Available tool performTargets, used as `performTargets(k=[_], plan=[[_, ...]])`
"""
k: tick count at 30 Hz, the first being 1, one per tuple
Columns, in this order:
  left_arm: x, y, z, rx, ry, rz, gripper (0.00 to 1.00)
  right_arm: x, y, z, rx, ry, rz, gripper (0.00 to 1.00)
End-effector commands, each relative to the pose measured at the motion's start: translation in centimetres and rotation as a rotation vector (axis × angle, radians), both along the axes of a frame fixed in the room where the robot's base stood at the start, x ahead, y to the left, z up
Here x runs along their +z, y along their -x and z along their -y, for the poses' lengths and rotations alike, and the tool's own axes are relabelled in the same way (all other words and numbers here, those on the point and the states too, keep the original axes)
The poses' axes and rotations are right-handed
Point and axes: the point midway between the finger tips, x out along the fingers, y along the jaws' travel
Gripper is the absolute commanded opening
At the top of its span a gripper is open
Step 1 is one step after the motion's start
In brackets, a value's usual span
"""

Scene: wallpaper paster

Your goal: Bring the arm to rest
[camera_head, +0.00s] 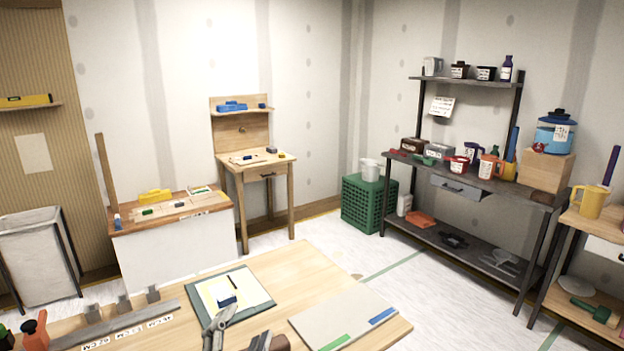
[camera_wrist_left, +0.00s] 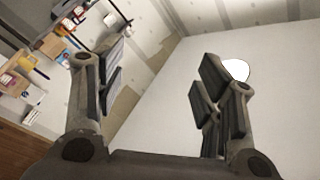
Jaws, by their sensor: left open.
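My left gripper (camera_head: 238,335) shows at the bottom edge of the head view, in front of the wooden table. Its grey fingers are spread apart with nothing visible between them. In the left wrist view, the two dark fingers of my left gripper (camera_wrist_left: 162,88) stand wide apart, with only wall and room behind them. The gap looks empty. Most of the left arm is out of the head view. My right gripper does not show in either view.
The near wooden table (camera_head: 290,270) holds a green mat (camera_head: 262,291) with paper and a small blue item, and a pale board (camera_head: 343,318). A metal strip (camera_head: 125,322) lies at left. Beyond are a white-fronted workbench (camera_head: 180,245), small desk (camera_head: 255,160) and dark shelf unit (camera_head: 470,190). Floor shows between.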

Motion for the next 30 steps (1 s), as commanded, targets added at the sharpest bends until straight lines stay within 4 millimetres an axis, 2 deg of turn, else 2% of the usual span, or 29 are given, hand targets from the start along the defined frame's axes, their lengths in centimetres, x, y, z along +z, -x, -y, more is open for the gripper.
performTargets(k=[1,5,6,10,15,21,22,24,30], plan=[[-2.5,0.8,-1.7,0.055,0.061,-0.111,0.62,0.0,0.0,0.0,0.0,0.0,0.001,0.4],[-9.2,3.9,-5.4,0.193,0.201,-0.407,0.62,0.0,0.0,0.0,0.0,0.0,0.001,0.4],[-11.3,5.3,-6.2,0.232,0.241,-0.502,0.62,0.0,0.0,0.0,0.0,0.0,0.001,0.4],[-17.0,10.9,-8.0,0.337,0.344,-0.789,0.62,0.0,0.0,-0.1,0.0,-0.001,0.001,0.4],[-21.4,18.0,-8.6,0.423,0.427,-1.084,0.62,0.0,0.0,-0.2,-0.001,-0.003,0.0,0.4],[-23.9,25.7,-8.4,0.487,0.485,-1.366,0.62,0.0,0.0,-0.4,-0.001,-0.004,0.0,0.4],[-24.3,26.5,-8.3,0.494,0.489,-1.397,0.62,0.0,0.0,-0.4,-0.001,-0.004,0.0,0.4],[-26.3,25.5,-8.2,0.493,0.483,-1.393,0.62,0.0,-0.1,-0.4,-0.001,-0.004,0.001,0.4],[-31.7,24.6,-8.0,0.498,0.474,-1.412,0.62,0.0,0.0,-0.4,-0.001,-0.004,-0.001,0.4]])
